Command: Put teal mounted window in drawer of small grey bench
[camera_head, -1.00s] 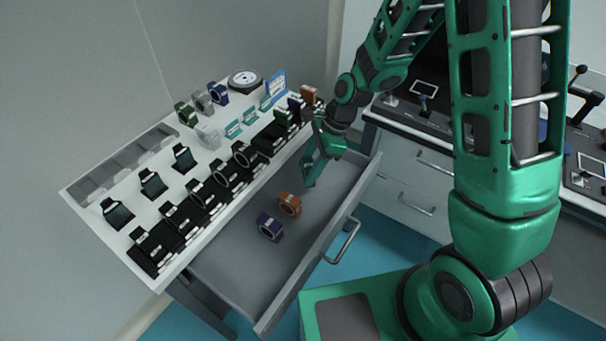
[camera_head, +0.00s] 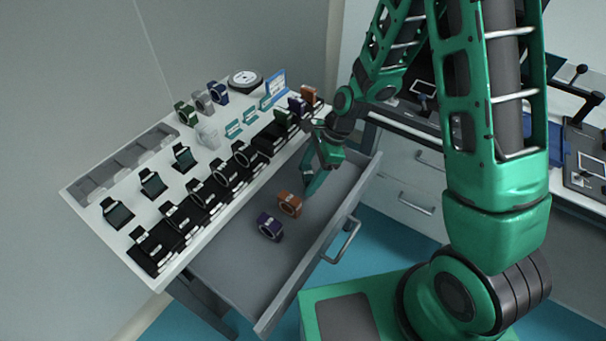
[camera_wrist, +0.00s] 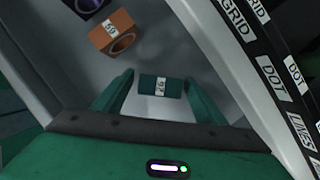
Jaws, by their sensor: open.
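The teal mounted window (camera_wrist: 161,87), with a white label on top, sits between the two fingers of my gripper (camera_wrist: 158,78) in the wrist view. Dark gaps show on both sides of it, and the fingers are open. In the head view my gripper (camera_head: 310,188) points down inside the open drawer (camera_head: 240,270) of the small grey bench (camera_head: 86,190). The teal mount cannot be made out there behind the fingers. It appears to be low over or on the drawer floor; contact is hidden.
An orange mount (camera_head: 289,204) and a purple mount (camera_head: 269,227) lie in the drawer beside my gripper. The bench top holds black labelled holders (camera_head: 178,216), several mounts and a round dial (camera_head: 245,80). The drawer's front left floor is clear.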

